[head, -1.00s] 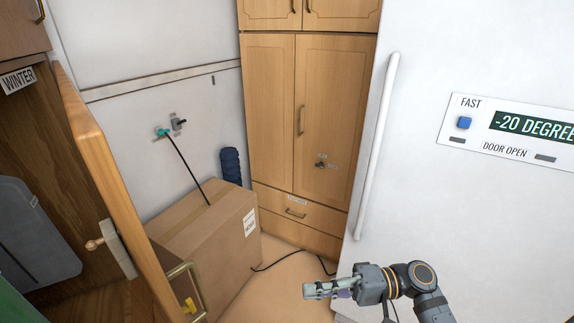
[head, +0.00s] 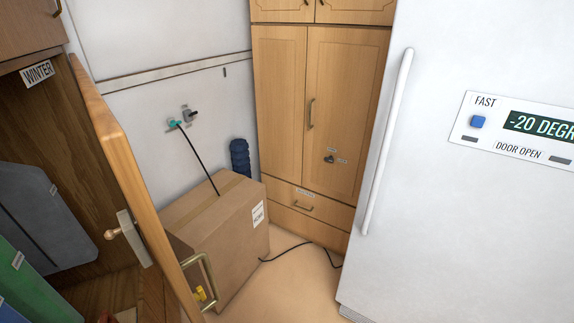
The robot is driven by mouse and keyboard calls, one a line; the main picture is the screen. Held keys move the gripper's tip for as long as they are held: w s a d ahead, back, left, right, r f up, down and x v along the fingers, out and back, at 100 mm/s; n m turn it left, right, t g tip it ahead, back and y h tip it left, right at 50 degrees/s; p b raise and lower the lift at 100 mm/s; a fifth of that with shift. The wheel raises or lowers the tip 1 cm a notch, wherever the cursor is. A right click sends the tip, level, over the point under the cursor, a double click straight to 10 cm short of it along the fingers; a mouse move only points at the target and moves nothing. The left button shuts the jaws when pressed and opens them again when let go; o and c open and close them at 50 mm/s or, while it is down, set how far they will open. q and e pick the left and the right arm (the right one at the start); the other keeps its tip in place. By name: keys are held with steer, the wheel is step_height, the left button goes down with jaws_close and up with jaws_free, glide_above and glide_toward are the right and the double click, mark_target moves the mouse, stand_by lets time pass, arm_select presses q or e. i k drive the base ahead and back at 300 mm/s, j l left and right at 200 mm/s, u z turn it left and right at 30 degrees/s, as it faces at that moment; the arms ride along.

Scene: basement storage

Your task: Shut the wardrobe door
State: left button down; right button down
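The wooden wardrobe (head: 75,150) stands at the left edge of the head view, with a WINTER label (head: 38,74) inside at the top. Its door (head: 122,160) stands wide open, its edge facing me. A metal latch plate with a knob (head: 115,232) sits on the door near its lower visible part. A brass bar handle (head: 206,283) is on the door's right side. Grey and green cases (head: 45,215) are inside the wardrobe. Neither of my grippers is in view.
A cardboard box (head: 215,235) stands on the floor just right of the door. A cable runs across the floor (head: 290,270). A wooden cupboard (head: 280,120) with shut doors is behind, and a white freezer (head: 430,200) fills the right side. Some floor between is clear.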

mark_target(115, 144)
steer(key=l+u, duration=0.1)
steer(key=l, duration=0.55)
steer(key=k+l, duration=0.15)
steer(key=l, duration=0.45)
steer(key=k+l+u, duration=0.15)
steer(key=l, duration=0.5)
steer(key=i, duration=0.05)
